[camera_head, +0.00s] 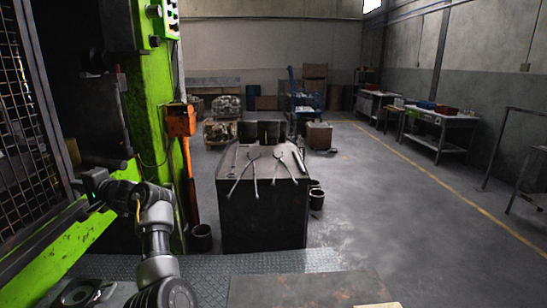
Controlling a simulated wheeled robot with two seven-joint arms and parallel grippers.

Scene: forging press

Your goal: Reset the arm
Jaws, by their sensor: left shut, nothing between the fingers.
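My left arm comes in at the lower left of the head view and bends up toward the green press (145,110). My left gripper (86,203) is at its far end, pointing left beside the press's green lower beam (50,245). It is shut and holds nothing; its fingertips are small and dark against the press. My right gripper is not in view.
A dark metal table (262,215) with several tongs lying on its top stands ahead in the middle. An orange pedestal (182,122) stands beside the press, and a bucket (201,238) is at its foot. Workbenches (438,130) line the right wall.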

